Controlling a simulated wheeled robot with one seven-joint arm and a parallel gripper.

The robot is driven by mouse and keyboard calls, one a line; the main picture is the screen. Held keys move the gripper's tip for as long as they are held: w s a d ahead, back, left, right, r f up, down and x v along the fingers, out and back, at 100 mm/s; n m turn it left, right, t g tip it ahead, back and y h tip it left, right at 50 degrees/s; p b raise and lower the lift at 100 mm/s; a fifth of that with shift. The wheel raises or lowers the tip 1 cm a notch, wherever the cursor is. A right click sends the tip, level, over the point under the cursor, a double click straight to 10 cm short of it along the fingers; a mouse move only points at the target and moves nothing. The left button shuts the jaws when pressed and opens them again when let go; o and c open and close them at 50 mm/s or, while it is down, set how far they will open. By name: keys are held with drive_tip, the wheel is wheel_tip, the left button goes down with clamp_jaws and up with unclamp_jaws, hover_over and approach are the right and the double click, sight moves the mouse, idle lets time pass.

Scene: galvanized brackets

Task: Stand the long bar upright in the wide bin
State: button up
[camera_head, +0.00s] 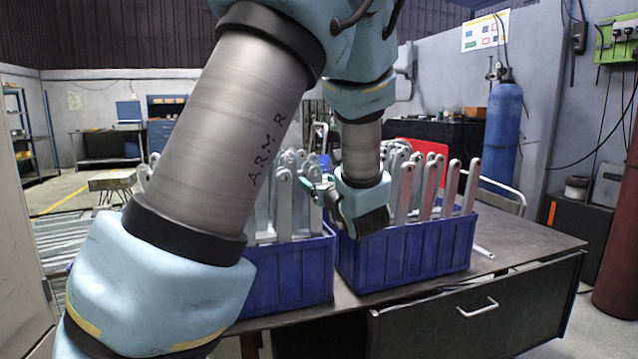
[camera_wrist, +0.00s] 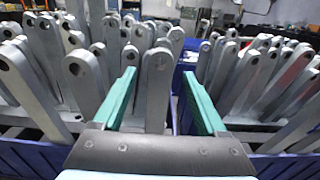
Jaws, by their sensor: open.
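Two blue bins stand side by side on the table, the left bin (camera_head: 292,275) partly behind my arm and the right bin (camera_head: 410,252). I cannot tell which is the wider. Both hold several grey metal bars with holed round ends, upright or leaning. My gripper (camera_head: 318,187) is over the inner edge of the left bin. In the wrist view its green fingers (camera_wrist: 159,75) are open, with one upright grey bar (camera_wrist: 157,95) between or just beyond them. No finger visibly grips it. Which bar is the long one is unclear.
The table (camera_head: 530,240) has free room right of the right bin, where a thin metal piece (camera_head: 483,252) lies. A red panel (camera_head: 415,150) stands behind. A blue gas cylinder (camera_head: 502,130) stands at back right. Other bars crowd closely around my fingers.

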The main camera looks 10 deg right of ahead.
drive_tip(key=shift+s, duration=0.1)
drive_tip(key=s+d+b, duration=0.1)
drive_tip(key=s, duration=0.9)
drive_tip(key=shift+s+d, duration=0.2)
drive_tip(key=shift+s, duration=0.05)
drive_tip(key=a+f+n+g+y+p, duration=0.1)
drive_tip(key=a+f+n+g+y, duration=0.25)
drive_tip(key=a, duration=0.45)
drive_tip(key=a+f+n+g+y+p, duration=0.1)
drive_tip(key=a+f+n+g+y, duration=0.1)
drive_tip(key=a+n+g, duration=0.4)
drive_tip(key=s+a+f+n+g+h+p, duration=0.2)
drive_tip(key=s+a+n+g+h, duration=0.1)
drive_tip(key=n, duration=0.9)
drive_tip(key=s+a+f+n+g+h+p, duration=0.3)
drive_tip(key=s+a+n+h, duration=0.2)
drive_tip(key=n, duration=0.7)
drive_tip(key=shift+s+a+g+p, duration=0.3)
drive_tip(key=shift+s+a+g, duration=0.05)
drive_tip(key=shift+s, duration=0.2)
